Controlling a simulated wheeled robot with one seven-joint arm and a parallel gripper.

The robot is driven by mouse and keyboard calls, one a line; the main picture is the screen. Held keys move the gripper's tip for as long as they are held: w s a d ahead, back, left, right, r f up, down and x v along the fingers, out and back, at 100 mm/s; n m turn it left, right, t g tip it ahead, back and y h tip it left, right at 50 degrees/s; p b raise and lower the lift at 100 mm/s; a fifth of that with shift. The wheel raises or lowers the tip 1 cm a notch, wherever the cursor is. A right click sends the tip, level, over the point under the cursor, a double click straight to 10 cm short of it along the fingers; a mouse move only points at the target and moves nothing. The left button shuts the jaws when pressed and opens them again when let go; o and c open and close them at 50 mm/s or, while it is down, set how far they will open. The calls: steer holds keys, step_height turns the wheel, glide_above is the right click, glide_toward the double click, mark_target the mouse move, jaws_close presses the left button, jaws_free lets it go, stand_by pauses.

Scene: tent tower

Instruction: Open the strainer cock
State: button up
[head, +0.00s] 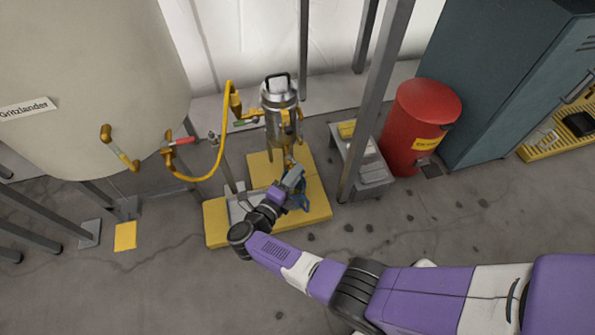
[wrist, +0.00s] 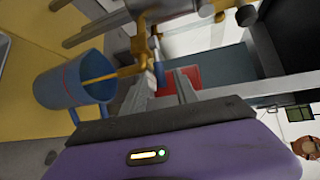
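The strainer (head: 280,100) is a metal canister with a black top handle and brass fittings, standing over a yellow platform. In the wrist view a brass cock (wrist: 143,58) has a spout reaching over a blue jug (wrist: 72,88) and a short blue handle (wrist: 159,74). The jug also shows in the head view (head: 301,199). My gripper (wrist: 163,84) is open, with its two grey fingers apart and the blue handle near or between their tips. I cannot tell whether they touch it. In the head view my gripper (head: 293,179) is low in front of the strainer, and the cock is mostly hidden.
A yellow hose (head: 215,165) links the tank (head: 85,80) to the strainer's inlet, which has a green handle (head: 245,122). A red-handled valve (head: 181,141) is on the tank. A grey post (head: 376,95) and red bin (head: 420,115) stand at right.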

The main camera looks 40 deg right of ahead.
steer(key=p+v, duration=0.1)
steer(key=v, duration=0.5)
